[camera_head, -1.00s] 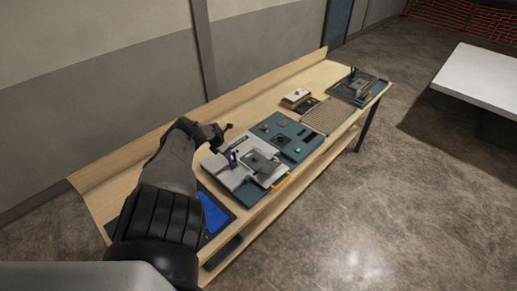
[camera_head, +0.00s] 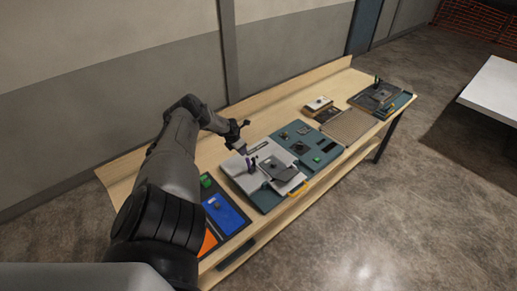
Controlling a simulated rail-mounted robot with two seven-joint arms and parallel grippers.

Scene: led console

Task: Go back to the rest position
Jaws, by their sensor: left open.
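My left arm comes in from the lower left of the head view and reaches over the wooden workbench (camera_head: 325,88). My left gripper (camera_head: 244,136) is open, at the far side of the console near the light grey fixture (camera_head: 240,176). I see nothing between its fingers. A dark purple upright part (camera_head: 251,163) stands on the fixture just below the gripper; I cannot tell whether they touch. The teal console panel (camera_head: 322,141) lies to the right of the fixture. My right gripper is not in view.
A tray with blue (camera_head: 227,214) and orange (camera_head: 208,241) sections lies at the bench's near end, partly behind my arm. A brown mat (camera_head: 348,127), a small white-topped box (camera_head: 318,104) and another dark station (camera_head: 380,97) lie farther right. A white table (camera_head: 492,88) stands apart.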

